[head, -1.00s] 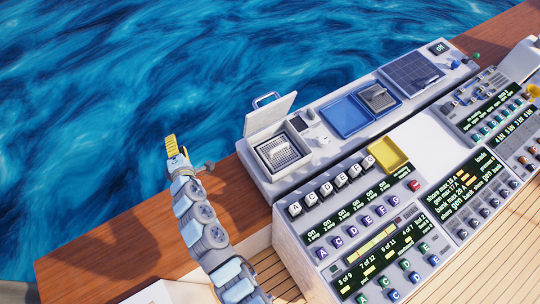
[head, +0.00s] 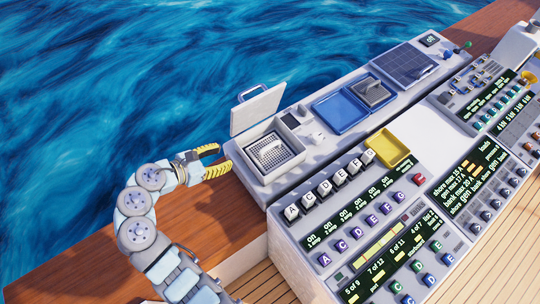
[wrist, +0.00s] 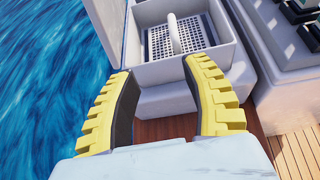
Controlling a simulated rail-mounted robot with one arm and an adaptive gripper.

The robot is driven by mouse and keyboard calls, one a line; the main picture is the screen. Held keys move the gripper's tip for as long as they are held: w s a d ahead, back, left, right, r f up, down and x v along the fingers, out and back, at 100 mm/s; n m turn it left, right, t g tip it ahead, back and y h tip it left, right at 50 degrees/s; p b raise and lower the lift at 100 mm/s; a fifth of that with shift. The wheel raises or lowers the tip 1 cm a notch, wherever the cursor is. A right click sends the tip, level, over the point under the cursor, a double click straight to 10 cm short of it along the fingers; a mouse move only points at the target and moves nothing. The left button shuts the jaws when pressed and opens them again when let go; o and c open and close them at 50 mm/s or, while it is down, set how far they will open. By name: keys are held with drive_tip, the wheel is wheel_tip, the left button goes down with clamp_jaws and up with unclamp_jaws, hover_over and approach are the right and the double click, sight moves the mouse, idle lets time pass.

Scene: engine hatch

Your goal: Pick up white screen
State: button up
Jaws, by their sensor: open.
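The white screen (head: 262,155) is a perforated plate with a raised bar handle. It sits inside an open square box (head: 245,165) at the near left end of the console, and it also shows at the top of the wrist view (wrist: 196,36). My gripper (head: 223,160) is just left of the box, fingers pointing toward it. In the wrist view my yellow ribbed fingers (wrist: 157,68) are spread wide with nothing between them, short of the box's front wall. The handle lies ahead, roughly between the fingertips.
The box's lid (head: 258,110) stands open on its far side. A blue tray (head: 340,112) holds a darker screen with a handle (head: 371,91). A yellow tray (head: 387,150) lies near the lettered switches. Wooden deck edge (head: 110,225) and water lie to the left.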

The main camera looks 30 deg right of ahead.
sight(266, 148)
drive_tip(key=shift+g, duration=0.4)
drive_tip(key=x, duration=0.5)
drive_tip(key=s+b+x, duration=0.1)
drive_tip(key=x, duration=0.5)
drive_tip(key=b+x, duration=0.1)
drive_tip(key=x, duration=0.5)
drive_tip(key=shift+s+d+r, duration=0.25)
drive_tip(key=shift+d+r, duration=0.05)
drive_tip(key=shift+d, duration=0.05)
drive_tip(key=shift+c, duration=0.3)
clamp_jaws()
